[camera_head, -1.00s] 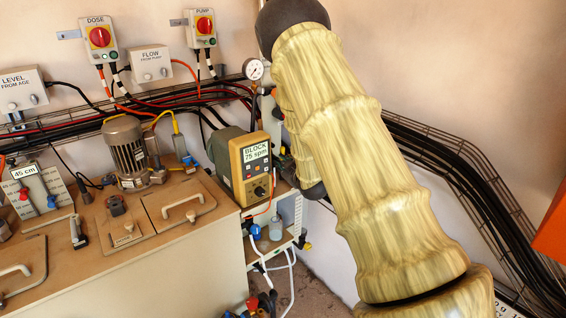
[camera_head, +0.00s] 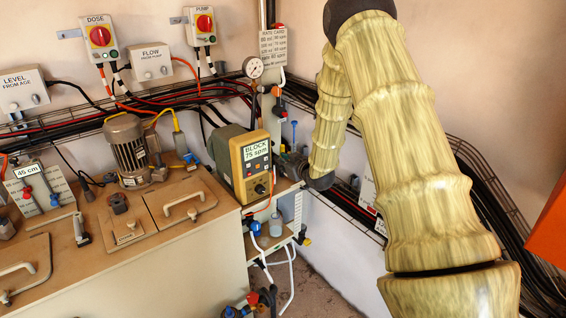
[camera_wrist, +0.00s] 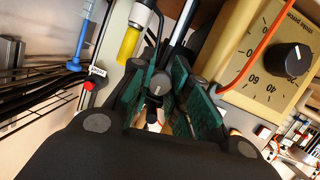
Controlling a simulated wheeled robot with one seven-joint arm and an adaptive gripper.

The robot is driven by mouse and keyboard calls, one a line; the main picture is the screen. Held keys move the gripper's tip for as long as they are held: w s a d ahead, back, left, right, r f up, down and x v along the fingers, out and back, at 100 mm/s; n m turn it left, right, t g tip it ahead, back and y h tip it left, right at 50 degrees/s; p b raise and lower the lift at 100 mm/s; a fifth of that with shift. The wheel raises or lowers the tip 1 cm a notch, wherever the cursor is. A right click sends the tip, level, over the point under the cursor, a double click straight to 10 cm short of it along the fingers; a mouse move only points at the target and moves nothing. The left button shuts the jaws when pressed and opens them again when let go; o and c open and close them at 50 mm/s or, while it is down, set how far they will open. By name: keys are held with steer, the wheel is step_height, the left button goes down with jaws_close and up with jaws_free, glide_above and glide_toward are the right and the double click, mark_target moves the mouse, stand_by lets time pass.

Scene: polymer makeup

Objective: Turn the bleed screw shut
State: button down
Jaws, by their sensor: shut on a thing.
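A small dark grey round knob with a pale mark, seemingly the bleed screw (camera_wrist: 158,86), shows between the green finger pads in the wrist view. My gripper (camera_wrist: 160,98) is shut on it, with one pad on each side. In the head view my gripper (camera_head: 293,162) is small and dark beside the right side of the tan dosing pump (camera_head: 246,160), and the screw cannot be made out there. The pump's display reads BLOCK 75 spm. Its face with a black stroke knob (camera_wrist: 288,60) is close to the right of my fingers in the wrist view.
A pressure gauge (camera_head: 253,67) and a rate card (camera_head: 273,48) are above the pump. A yellow fitting (camera_wrist: 129,44) and a blue part (camera_wrist: 83,40) are close to my fingers. Cable trays run along the wall; hoses hang below the pump.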

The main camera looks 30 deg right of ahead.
steer(key=shift+s+f, duration=0.1)
steer(key=shift+f, duration=0.05)
steer(key=c, duration=1.6)
jaws_free()
steer(key=shift+d, duration=0.1)
steer(key=v, duration=1.2)
steer(key=shift+d, duration=0.1)
